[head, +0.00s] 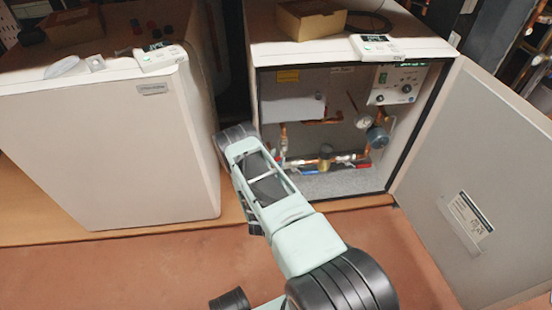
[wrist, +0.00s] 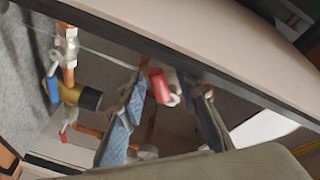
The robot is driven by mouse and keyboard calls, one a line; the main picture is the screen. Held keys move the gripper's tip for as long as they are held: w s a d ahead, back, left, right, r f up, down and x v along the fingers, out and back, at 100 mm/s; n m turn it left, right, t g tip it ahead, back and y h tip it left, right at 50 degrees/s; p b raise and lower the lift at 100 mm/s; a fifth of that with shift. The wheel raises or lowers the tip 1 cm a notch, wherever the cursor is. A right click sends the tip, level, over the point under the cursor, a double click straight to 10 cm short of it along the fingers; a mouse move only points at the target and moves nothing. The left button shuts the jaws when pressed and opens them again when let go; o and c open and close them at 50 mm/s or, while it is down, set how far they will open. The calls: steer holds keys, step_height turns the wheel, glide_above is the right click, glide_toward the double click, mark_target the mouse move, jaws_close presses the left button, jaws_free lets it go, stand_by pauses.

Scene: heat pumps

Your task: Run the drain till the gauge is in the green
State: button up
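The round pressure gauge (head: 361,121) hangs inside the open right cabinet; its needle and colours are too small to read. Below it runs pipework with a blue-handled valve (head: 309,171), a brass fitting (head: 325,157) and a red-handled valve (head: 364,165). I cannot tell which valve is the drain. In the wrist view my gripper (wrist: 171,88) is open, its two fingers apart on either side of a red handle (wrist: 160,85). Contact cannot be told. A blue handle (wrist: 53,83) and another red handle (wrist: 64,134) sit to the left. In the head view my arm hides the fingers.
The cabinet door (head: 460,190) stands open at the right. A closed cabinet (head: 110,150) stands at the left. A control panel (head: 398,83) is at the cabinet's upper right. A cardboard box (head: 310,18) and a small device (head: 376,46) lie on top.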

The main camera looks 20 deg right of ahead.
jaws_close()
steer(key=shift+r, duration=0.15)
steer(key=m+p, duration=0.1)
steer(key=r+m+p, duration=0.1)
steer(key=m+p, duration=0.1)
steer(key=shift+w+a+r+g+y, duration=0.1)
steer(key=shift+a+r+g+y, duration=0.1)
steer(key=shift+a+g+y, duration=0.15)
steer(key=shift+a+r+m+g+y+p, duration=0.1)
steer(key=shift+r+m+g+y+p, duration=0.2)
steer(key=shift+m+p, duration=0.5)
steer(key=shift+a+r+m+g+y+p, duration=0.1)
steer(key=shift+r+m+y+p, duration=0.3)
steer(key=shift+m, duration=0.6)
steer(key=shift+f, duration=0.1)
jaws_free()
